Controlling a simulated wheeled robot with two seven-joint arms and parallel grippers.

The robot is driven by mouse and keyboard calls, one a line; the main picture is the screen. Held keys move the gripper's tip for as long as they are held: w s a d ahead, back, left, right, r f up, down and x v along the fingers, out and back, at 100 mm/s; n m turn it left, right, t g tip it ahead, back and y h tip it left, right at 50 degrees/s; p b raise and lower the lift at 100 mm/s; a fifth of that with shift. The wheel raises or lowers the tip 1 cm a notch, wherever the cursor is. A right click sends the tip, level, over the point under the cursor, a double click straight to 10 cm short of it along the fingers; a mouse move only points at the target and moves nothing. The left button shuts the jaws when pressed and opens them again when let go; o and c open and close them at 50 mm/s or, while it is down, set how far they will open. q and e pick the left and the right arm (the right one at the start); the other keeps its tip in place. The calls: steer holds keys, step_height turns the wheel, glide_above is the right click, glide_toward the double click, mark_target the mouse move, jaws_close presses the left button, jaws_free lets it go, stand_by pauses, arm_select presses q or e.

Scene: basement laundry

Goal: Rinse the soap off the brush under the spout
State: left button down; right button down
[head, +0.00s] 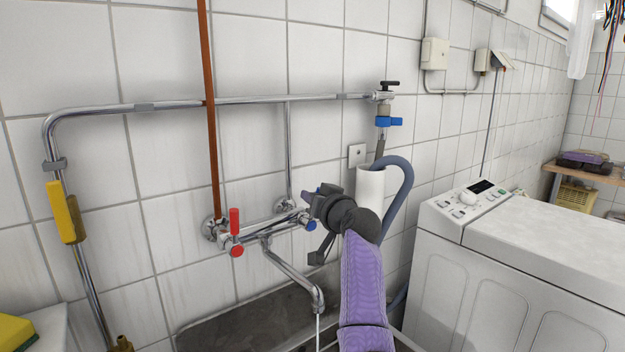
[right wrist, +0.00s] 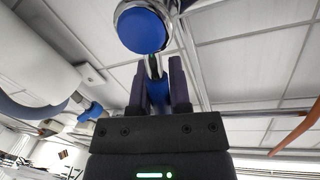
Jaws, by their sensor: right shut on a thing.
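My right gripper (head: 318,196) is at the right end of the chrome wall mixer tap (head: 262,229). In the right wrist view its two fingers (right wrist: 160,78) are shut on the blue tap handle (right wrist: 157,94), just beside the round blue cap (right wrist: 143,32). The blue cap also shows in the head view (head: 311,226). The spout (head: 293,277) points down over the grey sink (head: 225,325), and a thin stream of water (head: 318,330) runs from its end. The brush is not in view. My left gripper is not in view.
A red tap handle (head: 235,222) is at the mixer's left end. A yellow sponge (head: 14,331) lies at the lower left. A white washing machine (head: 530,260) stands at right. A grey hose (head: 402,185) loops from a white cylinder (head: 370,184) behind my right arm.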

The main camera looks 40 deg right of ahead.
steer(key=shift+d+m, duration=0.1)
steer(key=shift+m, duration=0.2)
steer(key=c, duration=0.6)
jaws_free()
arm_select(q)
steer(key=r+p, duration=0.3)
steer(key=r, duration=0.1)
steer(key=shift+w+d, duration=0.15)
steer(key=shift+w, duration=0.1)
arm_select(e)
steer(key=v, duration=1)
steer(key=shift+f, duration=0.1)
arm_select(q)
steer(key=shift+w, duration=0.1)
